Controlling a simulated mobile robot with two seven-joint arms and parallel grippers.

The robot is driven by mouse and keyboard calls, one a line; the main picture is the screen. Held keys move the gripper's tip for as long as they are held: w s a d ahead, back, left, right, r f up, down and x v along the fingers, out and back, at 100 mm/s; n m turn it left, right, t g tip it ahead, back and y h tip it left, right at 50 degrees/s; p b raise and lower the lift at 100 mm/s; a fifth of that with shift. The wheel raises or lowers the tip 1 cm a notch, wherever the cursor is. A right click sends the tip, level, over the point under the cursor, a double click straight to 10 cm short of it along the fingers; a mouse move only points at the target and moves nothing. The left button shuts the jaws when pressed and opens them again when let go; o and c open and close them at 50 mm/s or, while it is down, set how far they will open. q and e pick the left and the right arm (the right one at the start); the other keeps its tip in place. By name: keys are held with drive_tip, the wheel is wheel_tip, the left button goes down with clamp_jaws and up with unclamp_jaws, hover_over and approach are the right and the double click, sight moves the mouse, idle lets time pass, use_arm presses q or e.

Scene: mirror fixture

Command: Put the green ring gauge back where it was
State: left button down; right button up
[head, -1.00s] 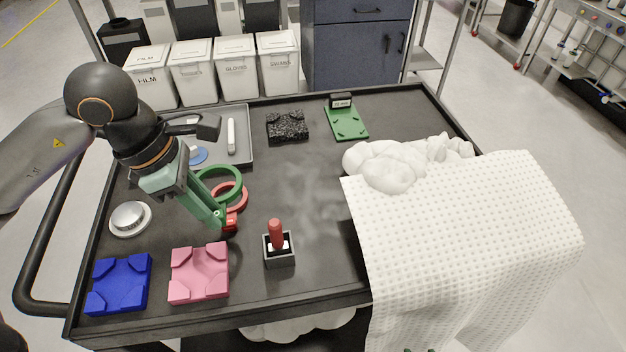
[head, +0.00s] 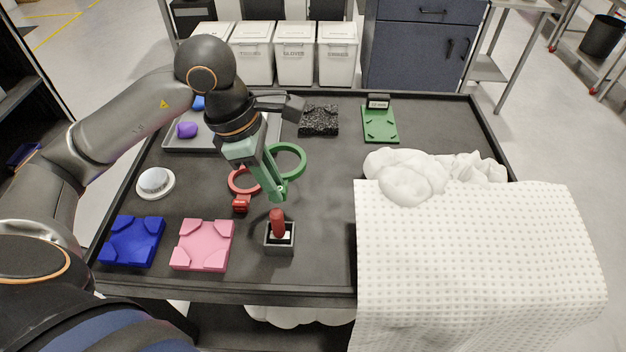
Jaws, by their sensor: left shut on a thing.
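The green ring gauge (head: 302,152) is in the grip of my left gripper (head: 277,192), which is shut on it and points down over the middle of the cart top. The ring sticks out behind and right of the fingers and seems to be held above the surface. The part between the fingertips is mostly hidden. A red ring gauge (head: 232,183) with a red tab lies on the cart top just left of my gripper, partly behind its fingers. My right gripper is not in view.
A grey box with a red peg (head: 277,222) stands just in front of my gripper. Pink (head: 203,246) and blue (head: 132,241) fixtures lie front left, a silver disc (head: 155,182) behind them. Behind are a black block (head: 318,120) and a green plate (head: 380,125). A white cloth (head: 470,240) covers the right.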

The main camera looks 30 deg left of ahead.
sight(292, 176)
use_arm(q)
drive_tip(key=w, duration=0.1)
drive_tip(key=w+f, duration=0.1)
drive_tip(key=w, duration=0.2)
drive_tip(key=shift+w+d+f+p, duration=0.25)
drive_tip(key=shift+d+f+p, duration=0.05)
drive_tip(key=shift+f, duration=0.05)
drive_tip(key=w+f, duration=0.2)
drive_tip(key=f, duration=0.1)
drive_tip(key=w+f, duration=0.2)
drive_tip(key=w, duration=0.1)
drive_tip(key=shift+d+f, duration=0.2)
drive_tip(key=shift+f, duration=0.2)
drive_tip(key=shift+w+f, duration=0.1)
drive_tip(key=shift+f, duration=0.05)
drive_tip(key=x, duration=0.1)
drive_tip(key=p+x, duration=0.1)
drive_tip(key=x, duration=0.1)
drive_tip(key=shift+a+f, duration=0.1)
drive_tip(key=shift+a, duration=0.2)
drive_tip(key=shift+f, duration=0.3)
drive_tip(key=c, duration=1.2)
unclamp_jaws()
drive_tip(key=shift+f+b, duration=0.1)
drive_tip(key=shift+b, duration=0.2)
drive_tip(key=shift+c, duration=0.2)
drive_tip(key=o, duration=0.5)
